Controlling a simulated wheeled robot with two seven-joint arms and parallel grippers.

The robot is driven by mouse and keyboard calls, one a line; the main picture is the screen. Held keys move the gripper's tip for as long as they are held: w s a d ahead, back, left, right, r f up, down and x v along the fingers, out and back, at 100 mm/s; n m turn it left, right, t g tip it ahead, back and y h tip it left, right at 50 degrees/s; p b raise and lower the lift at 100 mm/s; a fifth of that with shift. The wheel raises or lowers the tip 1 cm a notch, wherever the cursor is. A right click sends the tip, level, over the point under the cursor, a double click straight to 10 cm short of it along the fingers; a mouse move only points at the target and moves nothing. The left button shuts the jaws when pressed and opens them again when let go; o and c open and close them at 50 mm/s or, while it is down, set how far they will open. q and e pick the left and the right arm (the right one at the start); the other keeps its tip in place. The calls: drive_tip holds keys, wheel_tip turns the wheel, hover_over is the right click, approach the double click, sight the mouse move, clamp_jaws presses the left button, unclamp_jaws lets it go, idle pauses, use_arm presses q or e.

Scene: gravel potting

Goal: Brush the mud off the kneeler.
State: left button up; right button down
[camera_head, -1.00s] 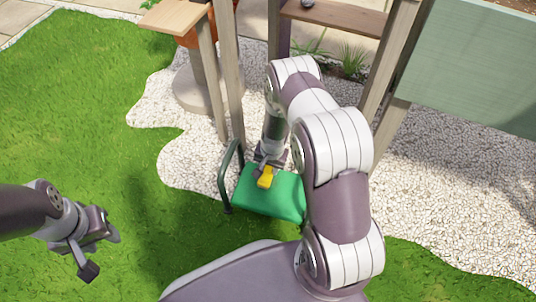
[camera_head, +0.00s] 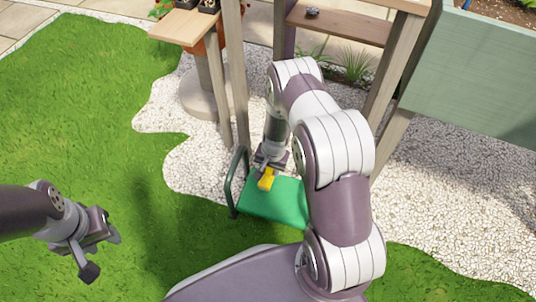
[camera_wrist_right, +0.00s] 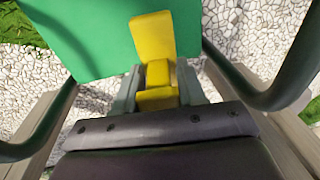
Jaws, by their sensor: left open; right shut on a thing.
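The kneeler has a green pad (camera_head: 274,204) and a dark green tube handle, and stands on the grass edge by the gravel. The pad also shows in the right wrist view (camera_wrist_right: 95,38). No mud shows on the visible part of the pad. My right gripper (camera_head: 268,172) is shut on a yellow brush (camera_wrist_right: 154,45), held over the pad's far left part. I cannot tell whether the brush touches the pad; its underside is hidden. My right arm hides the pad's right end. My left gripper (camera_head: 103,250) is open and empty above the grass, left of the kneeler.
A wooden bench (camera_head: 350,29) with posts stands behind the kneeler, with a small dark item on its shelf. A pale green panel (camera_head: 475,75) is at the upper right. A planter (camera_head: 200,95) stands at the back. Grass at left is clear.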

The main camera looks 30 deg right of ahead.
drive_tip(key=shift+r+p, duration=2.15)
drive_tip(key=shift+r, duration=0.45)
